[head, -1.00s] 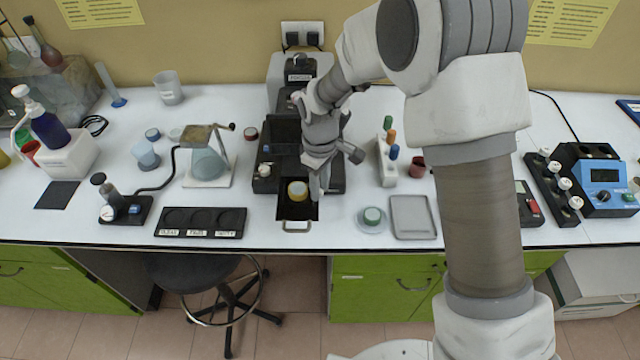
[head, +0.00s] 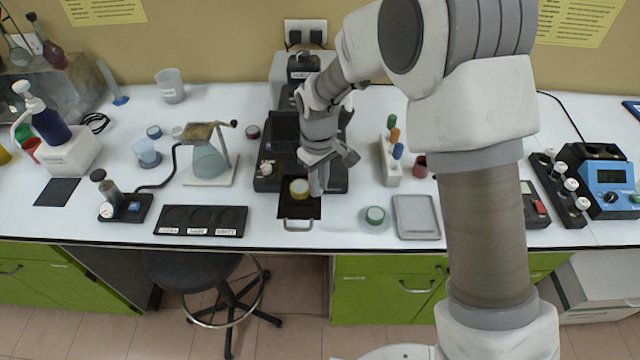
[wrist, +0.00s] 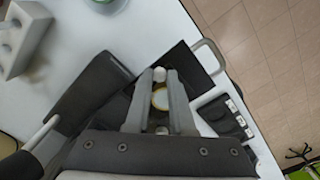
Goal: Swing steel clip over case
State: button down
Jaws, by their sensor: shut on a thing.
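My gripper (head: 319,190) reaches down at the front right of a black instrument (head: 265,183), beside its open black drawer (head: 298,210). A round yellow-rimmed cup (head: 299,188) sits in the drawer; it also shows between my fingers in the wrist view (wrist: 161,99). My gripper's fingers (wrist: 160,80) are closed about a small pale rounded piece (wrist: 159,74). I cannot tell whether this piece is part of the steel clip. A pale U-shaped handle (head: 298,226) stands out from the drawer front. No separate steel clip or case can be made out clearly.
A labelled black tray (head: 202,221) lies left of the drawer. The bench's front edge is close to the handle.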

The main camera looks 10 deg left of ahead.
jog(key=c, duration=0.8)
grip_release()
jog(key=shift+o, duration=0.2)
jog(key=shift+r, duration=0.15)
notch_tip(320, 180, up, 17)
jog(key=shift+b, duration=0.3)
jog(key=shift+r, duration=0.1)
